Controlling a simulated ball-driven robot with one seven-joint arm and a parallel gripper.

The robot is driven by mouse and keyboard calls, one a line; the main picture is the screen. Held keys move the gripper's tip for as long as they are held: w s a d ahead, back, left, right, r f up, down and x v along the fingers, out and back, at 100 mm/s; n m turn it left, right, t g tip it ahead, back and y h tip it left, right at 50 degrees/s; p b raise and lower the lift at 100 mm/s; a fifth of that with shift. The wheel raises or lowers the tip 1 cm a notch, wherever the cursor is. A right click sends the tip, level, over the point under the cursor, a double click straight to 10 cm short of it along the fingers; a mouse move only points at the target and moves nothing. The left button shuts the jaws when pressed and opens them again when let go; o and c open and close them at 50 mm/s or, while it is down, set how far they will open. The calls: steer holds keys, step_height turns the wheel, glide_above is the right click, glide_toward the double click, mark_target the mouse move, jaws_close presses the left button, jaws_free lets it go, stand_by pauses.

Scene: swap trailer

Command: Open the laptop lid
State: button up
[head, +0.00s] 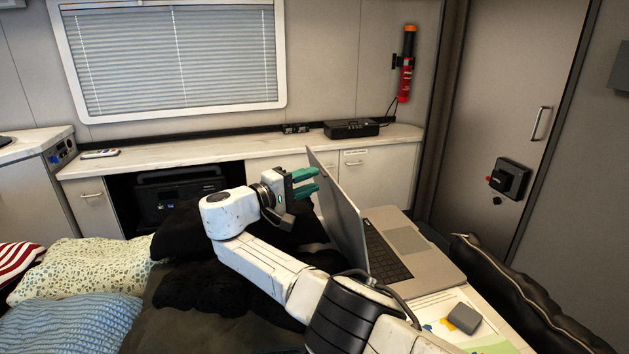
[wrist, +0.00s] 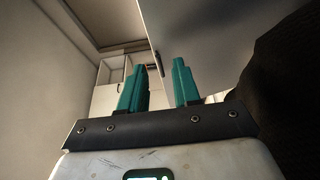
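The laptop (head: 405,244) stands on a small table at the right of the head view. Its lid (head: 340,208) is raised steeply from the base, and the keyboard and touchpad show. My gripper (head: 306,182) is just left of the lid, near its upper part, on the lid's outer side. Its green fingers are apart with nothing between them. In the wrist view my gripper (wrist: 160,85) shows a clear gap between the fingers, and the lid's grey surface (wrist: 205,35) lies beyond and to the right. Whether a finger touches the lid I cannot tell.
The table also bears papers and a grey box (head: 464,317) near the laptop. A black padded item (head: 500,275) lies at the right. Pillows (head: 95,268) and dark bedding are at the left. A counter (head: 240,148) runs along the back wall.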

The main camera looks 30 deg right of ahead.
steer(key=s+a, duration=0.1)
steer(key=a, duration=0.7)
steer(key=shift+a+b, duration=0.2)
steer(key=shift+b, duration=0.25)
